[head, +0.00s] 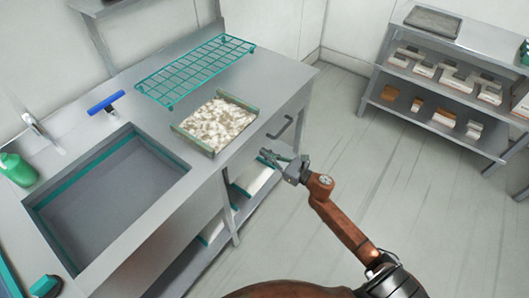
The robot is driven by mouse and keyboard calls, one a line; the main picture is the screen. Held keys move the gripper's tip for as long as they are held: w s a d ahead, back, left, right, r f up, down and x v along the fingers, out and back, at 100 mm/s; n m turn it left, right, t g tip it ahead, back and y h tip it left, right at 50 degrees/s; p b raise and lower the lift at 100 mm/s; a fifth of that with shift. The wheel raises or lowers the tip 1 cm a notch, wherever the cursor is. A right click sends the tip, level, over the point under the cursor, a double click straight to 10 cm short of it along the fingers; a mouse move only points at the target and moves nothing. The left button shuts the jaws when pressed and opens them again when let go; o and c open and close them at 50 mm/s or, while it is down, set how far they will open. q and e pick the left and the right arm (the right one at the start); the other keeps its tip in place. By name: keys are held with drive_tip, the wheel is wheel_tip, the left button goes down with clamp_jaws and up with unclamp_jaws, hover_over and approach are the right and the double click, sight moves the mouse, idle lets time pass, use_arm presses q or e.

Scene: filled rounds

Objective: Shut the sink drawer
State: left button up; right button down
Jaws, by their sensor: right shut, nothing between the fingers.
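The sink drawer (266,138) is in the front of the grey counter, right of the sink basin, with a dark bar handle (281,127). Its front looks about level with the counter front; I cannot tell whether a small gap is left. My right gripper (265,155) is shut and empty, just below and in front of the handle, and appears apart from it. My left gripper is out of view.
On the counter (140,88) are a sink basin (110,200), a teal wire rack (195,68), a tray of pale speckled contents (217,122), a blue-handled tool (106,102) and a green bottle (17,169). Shelves (445,85) with boxes stand at right. The floor between is clear.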

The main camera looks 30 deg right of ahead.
use_arm(q)
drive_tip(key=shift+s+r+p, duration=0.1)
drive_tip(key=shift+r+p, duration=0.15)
drive_tip(key=shift+p, duration=0.05)
use_arm(e)
drive_tip(key=v, duration=1.1)
drive_tip(key=shift+s, duration=0.4)
drive_tip(key=shift+d+f, duration=0.1)
